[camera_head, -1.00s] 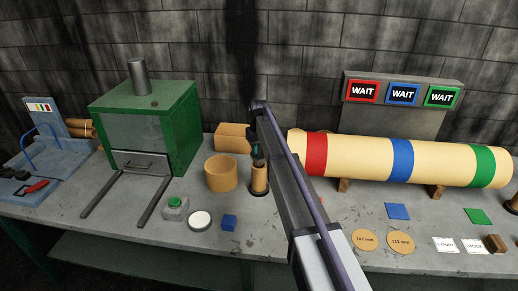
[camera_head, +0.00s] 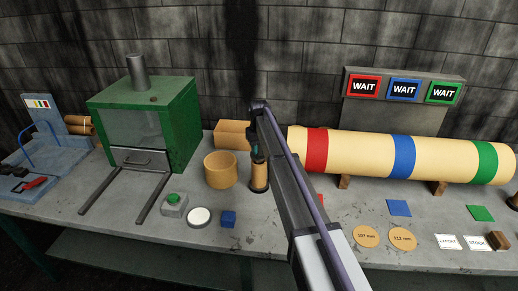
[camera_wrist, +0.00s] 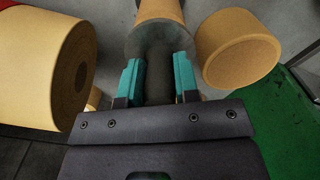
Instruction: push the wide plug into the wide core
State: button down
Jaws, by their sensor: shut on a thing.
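My gripper (camera_wrist: 159,85) has teal fingers and is shut on the dark grey wide plug (camera_wrist: 160,42). The plug's stem sits between the fingers and its broad round part points away from my gripper. A tan core (camera_wrist: 160,10) lies right beyond the plug in the wrist view, in line with it. The plug hides the core's near end, so I cannot tell how far it is inside. In the head view the tan core (camera_head: 259,175) stands upright on a dark base beside my arm. My gripper is above it there, partly hidden by the arm.
A long tan roll (camera_head: 350,155) with coloured bands lies to the right. A green oven (camera_head: 145,120) and a green button box (camera_head: 173,203) are at left. A tan box (camera_head: 233,135) stands behind.

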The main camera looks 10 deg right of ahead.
jog(key=shift+f+b, duration=1.25)
jog(key=shift+f, duration=0.05)
jog(key=shift+c, duration=2.2)
grip_release()
jog(key=shift+r, duration=0.15)
notch_tip(320, 180, up, 7)
jog(key=p, duration=0.7)
jog(key=s+f+b, duration=0.2)
jog(key=s, duration=1.2)
jog(key=s+f+m+b, duration=0.1)
jog(key=s+f+b, duration=0.2)
jog(key=s, duration=1)
jog(key=s+f+m+b, duration=0.1)
jog(key=s+f+b, duration=0.1)
jog(key=s, duration=1.2)
jog(key=shift+s+f, duration=0.35)
